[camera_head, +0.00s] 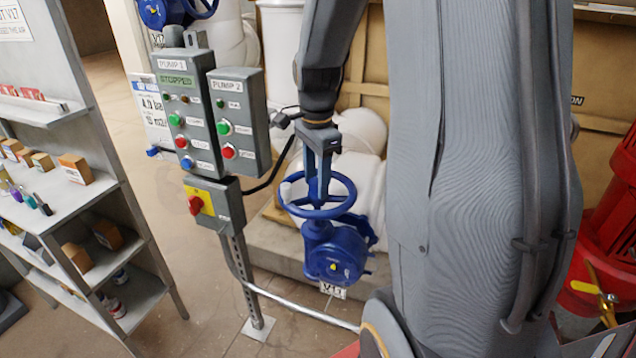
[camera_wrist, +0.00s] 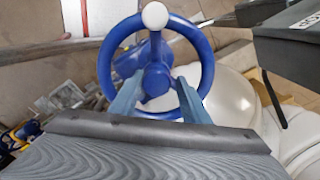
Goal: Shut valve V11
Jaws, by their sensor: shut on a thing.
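A blue valve (camera_head: 335,255) with a blue handwheel (camera_head: 345,203) stands low in the middle of the head view. A small white tag (camera_head: 333,291) below it begins with "V1"; its last character is hard to read. My gripper (camera_head: 320,195) reaches down from above and is shut on the middle of the handwheel. In the wrist view, my two fingers (camera_wrist: 157,92) flank the hub inside the blue rim (camera_wrist: 206,62). The exact contact is partly hidden.
Pump boxes (camera_head: 187,120) on a post stand just left of the valve, with a red rotary switch (camera_head: 195,205) below. White pipework (camera_head: 358,130) lies behind. A shelf rack (camera_head: 60,185) is at left, red equipment (camera_head: 610,215) at right. Another blue valve (camera_head: 160,12) is at top left.

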